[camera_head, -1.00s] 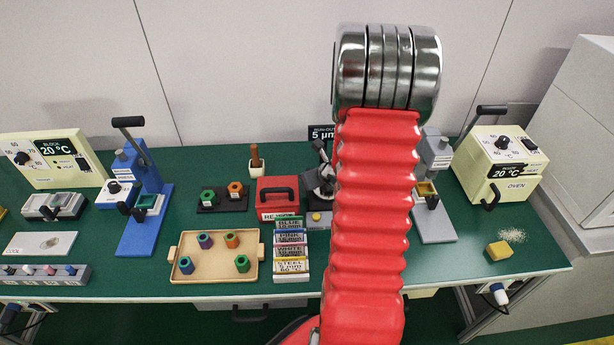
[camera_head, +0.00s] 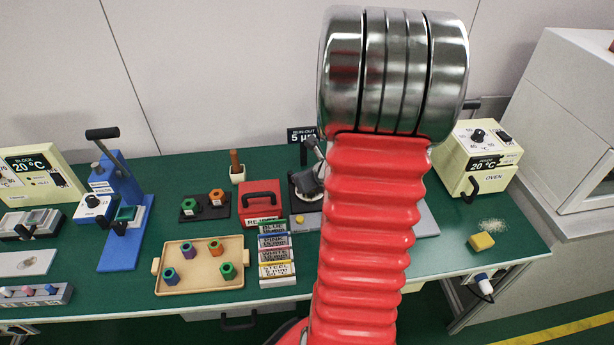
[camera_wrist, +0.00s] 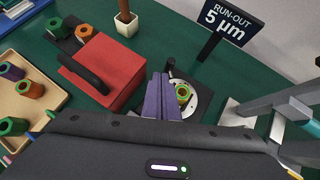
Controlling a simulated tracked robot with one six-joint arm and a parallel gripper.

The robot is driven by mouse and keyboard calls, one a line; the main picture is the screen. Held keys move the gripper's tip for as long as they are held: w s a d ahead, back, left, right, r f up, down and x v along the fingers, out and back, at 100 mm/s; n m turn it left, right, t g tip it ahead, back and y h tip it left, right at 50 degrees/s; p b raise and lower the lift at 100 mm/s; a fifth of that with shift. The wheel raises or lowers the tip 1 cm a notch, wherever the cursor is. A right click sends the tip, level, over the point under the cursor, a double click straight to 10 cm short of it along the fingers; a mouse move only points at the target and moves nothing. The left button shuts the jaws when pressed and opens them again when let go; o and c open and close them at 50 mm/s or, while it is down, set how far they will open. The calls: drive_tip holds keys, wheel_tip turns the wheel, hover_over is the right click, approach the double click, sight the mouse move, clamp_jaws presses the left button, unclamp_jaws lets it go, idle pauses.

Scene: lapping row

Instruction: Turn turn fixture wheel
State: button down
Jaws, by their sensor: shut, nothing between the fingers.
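The run-out fixture (camera_head: 308,181) stands at the back of the green bench, partly hidden by my red arm in the head view. In the wrist view its pale round disc (camera_wrist: 205,99) shows on a dark base, with a green and orange ringed part (camera_wrist: 183,93) on it. My gripper (camera_wrist: 162,82) shows as two purple fingers pressed together, empty. The fingers overlap the left side of the disc in the picture; whether they touch it I cannot tell. My gripper is hidden in the head view.
A red box (camera_wrist: 105,70) with a black handle stands left of the fixture. A run-out sign (camera_wrist: 228,27) stands behind it. A grey press (camera_wrist: 285,110) is to the right. A wooden tray (camera_head: 199,287) and an oven (camera_head: 481,160) are farther off.

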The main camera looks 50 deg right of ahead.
drive_tip(key=shift+v, duration=2.7)
drive_tip(key=shift+w, duration=0.1)
drive_tip(key=s+a+r+n+g+y, duration=0.2)
drive_tip(key=a+n, duration=0.7)
drive_tip(key=n, duration=0.2)
drive_tip(key=s+a+r+n+g+y, duration=0.1)
drive_tip(key=s+a+n+g+y, duration=0.15)
drive_tip(key=a+n, duration=0.8)
drive_tip(key=s+a+r+n+h, duration=0.2)
drive_tip(key=s+a+r+n, duration=0.2)
drive_tip(key=a+r+n, duration=0.8)
drive_tip(key=a+n+t, duration=0.1)
drive_tip(key=n, duration=0.4)
drive_tip(key=shift+a, duration=0.2)
drive_tip(key=shift+r, duration=0.1)
